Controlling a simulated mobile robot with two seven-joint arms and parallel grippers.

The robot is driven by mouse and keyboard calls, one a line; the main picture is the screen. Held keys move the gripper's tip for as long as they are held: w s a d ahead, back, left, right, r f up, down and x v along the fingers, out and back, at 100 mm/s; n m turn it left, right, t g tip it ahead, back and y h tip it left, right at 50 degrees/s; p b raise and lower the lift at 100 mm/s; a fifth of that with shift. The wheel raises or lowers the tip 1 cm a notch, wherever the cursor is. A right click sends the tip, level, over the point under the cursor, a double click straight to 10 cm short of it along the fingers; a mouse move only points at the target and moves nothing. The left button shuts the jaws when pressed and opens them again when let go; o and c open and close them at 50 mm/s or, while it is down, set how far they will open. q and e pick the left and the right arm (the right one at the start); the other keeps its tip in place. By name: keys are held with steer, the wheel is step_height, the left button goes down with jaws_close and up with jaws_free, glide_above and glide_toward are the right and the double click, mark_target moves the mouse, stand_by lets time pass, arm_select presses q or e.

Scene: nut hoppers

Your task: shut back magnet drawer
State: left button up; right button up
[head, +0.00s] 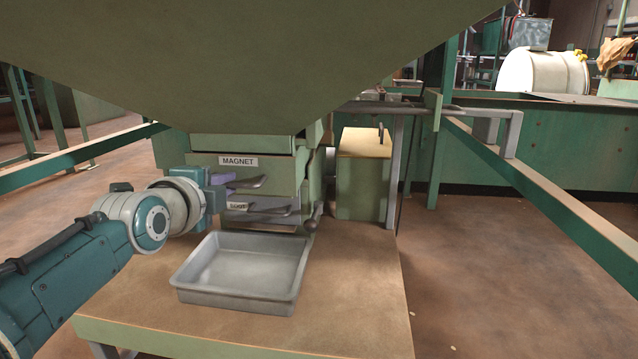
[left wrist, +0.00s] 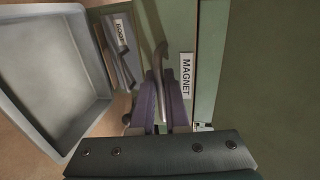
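The magnet drawer (head: 285,177) is a green front under the hopper, with a white MAGNET label that also shows in the left wrist view (left wrist: 186,76). Its curved metal handle (head: 250,183) sticks out below the label. My left gripper (head: 224,181) is at the handle's left end. In the left wrist view its two purple fingers (left wrist: 162,82) stand close together on both sides of the handle (left wrist: 158,40), with little gap. How far the drawer stands out is hard to tell. My right gripper is in neither view.
A lower labelled door with its own handle (head: 268,210) is just under the drawer. A grey tray (head: 236,297) stands on the tabletop (head: 350,310) in front. The large green hopper (head: 250,60) hangs above. A green box (head: 361,185) stands to the right.

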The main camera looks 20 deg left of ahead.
arm_select(q)
steer(key=o, duration=0.5)
steer(key=shift+w, duration=0.15)
steer(key=shift+c, duration=0.2)
steer(key=shift+r, duration=0.1)
steer(key=p+v, duration=0.8)
steer(key=v, duration=0.2)
